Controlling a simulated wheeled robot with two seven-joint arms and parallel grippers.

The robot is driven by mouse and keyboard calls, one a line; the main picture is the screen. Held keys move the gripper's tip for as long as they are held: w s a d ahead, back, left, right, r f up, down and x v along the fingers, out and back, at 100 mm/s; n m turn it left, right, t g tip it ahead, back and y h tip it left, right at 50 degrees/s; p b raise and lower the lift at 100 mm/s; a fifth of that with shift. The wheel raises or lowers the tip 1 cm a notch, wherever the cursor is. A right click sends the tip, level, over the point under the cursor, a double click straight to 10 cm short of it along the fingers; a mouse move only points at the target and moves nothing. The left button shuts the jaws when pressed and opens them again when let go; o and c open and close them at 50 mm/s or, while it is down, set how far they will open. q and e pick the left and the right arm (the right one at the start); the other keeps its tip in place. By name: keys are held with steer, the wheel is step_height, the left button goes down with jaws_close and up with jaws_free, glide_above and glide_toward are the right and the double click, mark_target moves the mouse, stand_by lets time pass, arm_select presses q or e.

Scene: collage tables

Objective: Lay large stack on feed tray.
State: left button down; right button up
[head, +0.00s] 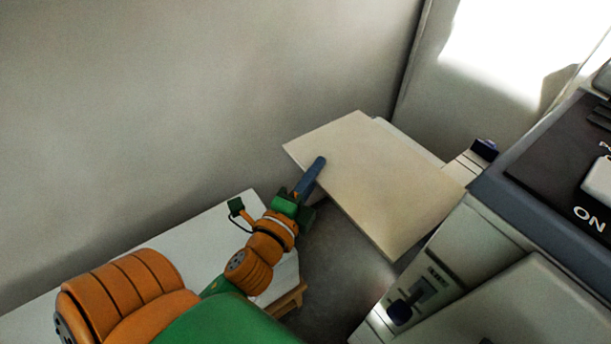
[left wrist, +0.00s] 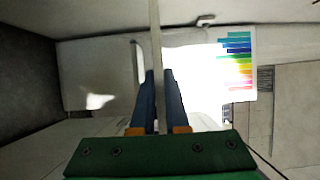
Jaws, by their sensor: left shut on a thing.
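The large stack (head: 375,185) is a flat beige slab of paper in the head view, held out level or nearly so beside the machine. My left gripper (head: 317,168) is shut on its near-left edge, with one blue finger on top. In the left wrist view the stack (left wrist: 156,45) shows edge-on as a thin strip between the two blue fingers (left wrist: 159,80). A pale surface, seemingly the feed tray (head: 412,140), shows past the stack's far edge; the stack hides most of it. I cannot tell whether the stack touches it. My right gripper is not in view.
A grey and white machine (head: 520,225) with a dark top stands at the right, close to the stack's right side. A white table (head: 180,240) lies under my left arm. A plain wall runs behind. A coloured bar chart (left wrist: 237,60) shows in the left wrist view.

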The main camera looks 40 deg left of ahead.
mark_target(351, 152)
arm_select(q)
steer(key=w+d, duration=0.1)
steer(key=w, duration=0.1)
steer(key=w+d, duration=0.1)
steer(key=w, duration=0.2)
steer(key=w+d, duration=0.1)
steer(key=w, duration=0.2)
steer(key=w+d+b, duration=0.1)
steer(key=w, duration=0.1)
steer(key=w+b, duration=0.1)
steer(key=w, duration=0.2)
steer(key=w+d+b, duration=0.1)
steer(key=w+b, duration=0.1)
steer(key=w, duration=0.1)
steer(key=shift+d+f, duration=0.2)
steer(key=shift+d, duration=0.15)
step_height(351, 152, down, 5)
steer(key=b, duration=0.4)
steer(key=shift+s+f, duration=0.15)
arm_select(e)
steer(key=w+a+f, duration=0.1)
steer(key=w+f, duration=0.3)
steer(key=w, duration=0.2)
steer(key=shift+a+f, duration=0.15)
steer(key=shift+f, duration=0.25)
